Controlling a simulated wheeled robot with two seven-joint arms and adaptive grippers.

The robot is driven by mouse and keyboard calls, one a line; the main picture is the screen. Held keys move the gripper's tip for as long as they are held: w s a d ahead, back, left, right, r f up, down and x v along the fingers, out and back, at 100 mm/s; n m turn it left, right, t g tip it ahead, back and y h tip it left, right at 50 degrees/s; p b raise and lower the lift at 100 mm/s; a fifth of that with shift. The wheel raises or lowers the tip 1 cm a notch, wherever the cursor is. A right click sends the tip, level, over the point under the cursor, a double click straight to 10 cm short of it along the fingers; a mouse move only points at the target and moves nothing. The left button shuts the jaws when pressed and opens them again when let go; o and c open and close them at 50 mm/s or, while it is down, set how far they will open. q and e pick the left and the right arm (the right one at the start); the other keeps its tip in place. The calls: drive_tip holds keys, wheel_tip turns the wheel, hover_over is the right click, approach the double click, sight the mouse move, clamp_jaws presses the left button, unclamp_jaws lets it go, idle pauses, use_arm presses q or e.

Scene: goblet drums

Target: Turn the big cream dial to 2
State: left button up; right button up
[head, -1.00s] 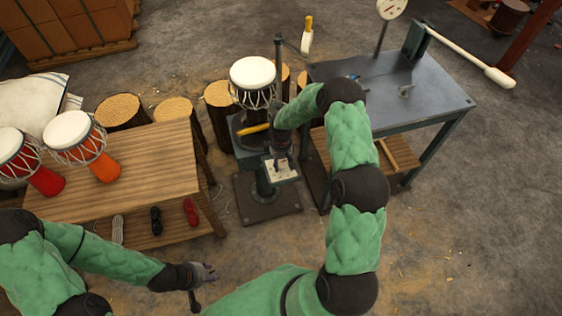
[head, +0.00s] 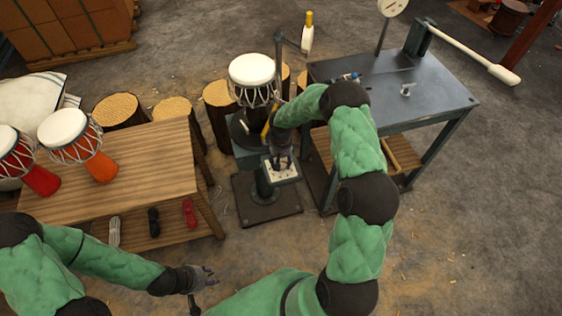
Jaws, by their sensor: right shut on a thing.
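A white drum (head: 252,75) with dark rope lacing stands on the dark green stand. A small pale panel (head: 291,171) with dark marks is on the front of the stand. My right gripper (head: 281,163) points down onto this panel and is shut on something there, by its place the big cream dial. My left gripper (head: 208,278) is open and empty at the bottom, left of the stand and away from the panel.
A yellow bar (head: 268,122) shows beside my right wrist. A wooden table (head: 130,180) with red and orange drums is at left. A grey metal table (head: 430,85) with a round gauge (head: 392,6) and long pale lever (head: 470,57) is at right. Log stumps stand behind.

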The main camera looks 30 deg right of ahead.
sight(281, 162)
drive_tip(key=shift+m, duration=0.3)
drive_tip(key=o, duration=1.2)
wheel_tip(281, 162, up, 12)
drive_tip(key=shift+f, duration=0.1)
